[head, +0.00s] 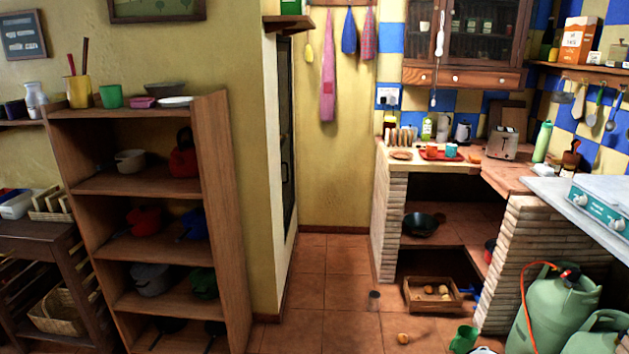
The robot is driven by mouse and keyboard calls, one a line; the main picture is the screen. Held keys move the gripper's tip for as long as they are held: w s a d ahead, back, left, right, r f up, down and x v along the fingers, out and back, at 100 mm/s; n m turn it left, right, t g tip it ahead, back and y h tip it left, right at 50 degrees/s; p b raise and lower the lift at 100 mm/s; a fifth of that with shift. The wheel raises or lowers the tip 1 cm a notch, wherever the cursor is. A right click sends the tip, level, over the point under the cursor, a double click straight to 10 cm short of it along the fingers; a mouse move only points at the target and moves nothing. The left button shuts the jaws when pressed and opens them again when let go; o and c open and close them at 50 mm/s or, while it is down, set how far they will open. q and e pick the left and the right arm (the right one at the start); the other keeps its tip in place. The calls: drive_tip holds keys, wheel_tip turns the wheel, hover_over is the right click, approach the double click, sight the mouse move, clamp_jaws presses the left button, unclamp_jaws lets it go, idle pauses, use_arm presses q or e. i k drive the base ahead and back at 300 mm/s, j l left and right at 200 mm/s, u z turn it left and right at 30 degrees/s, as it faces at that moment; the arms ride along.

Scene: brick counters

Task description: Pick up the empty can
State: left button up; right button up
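A small dark grey cylinder (374,300) stands on the tiled floor, left of the wooden crate. It looks like a can, but it is too small to tell whether it is empty. Neither of my grippers shows in the head view.
A wooden crate (410,303) with several round items, a green mug (463,339) and a small orange-brown round item (402,338) are on the floor. Green gas cylinders (552,315) stand at the right. A wooden shelf (236,220) stands at the left. Floor between is mostly clear.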

sight(375, 296)
drive_tip(key=i, duration=2.5)
drive_tip(key=z, duration=0.05)
